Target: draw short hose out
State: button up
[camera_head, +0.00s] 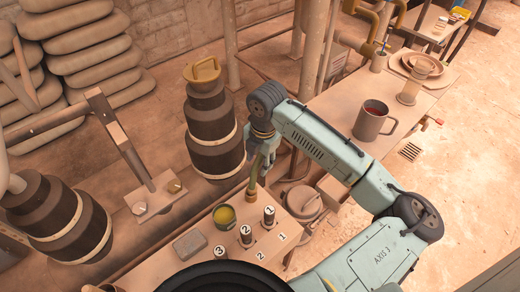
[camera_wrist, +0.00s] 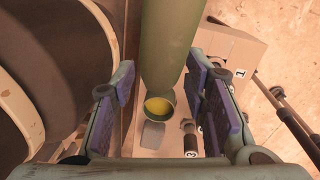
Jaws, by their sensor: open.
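An olive-green tube (camera_wrist: 170,40), which may be the short hose, lies between my gripper's fingers in the wrist view. In the head view it is a thin, nearly upright piece with a brownish lower end (camera_head: 251,195) over the bench. My gripper (camera_head: 261,152) is above it with its fingers pointing down. In the wrist view, my gripper (camera_wrist: 165,105) is open, with purple-faced fingers on both sides of the tube and visible gaps. The tube's upper end is out of view in the wrist picture.
The bench holds a yellow-filled cup (camera_head: 224,215), a grey block (camera_head: 190,244) and numbered dark cylinders (camera_head: 246,235). A large banded dark vessel (camera_head: 213,135) stands close left of my gripper. A mug (camera_head: 372,120) stands on the table to the right.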

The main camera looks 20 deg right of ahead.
jog(key=shift+f, duration=0.5)
grip_shut()
dwell(0.4)
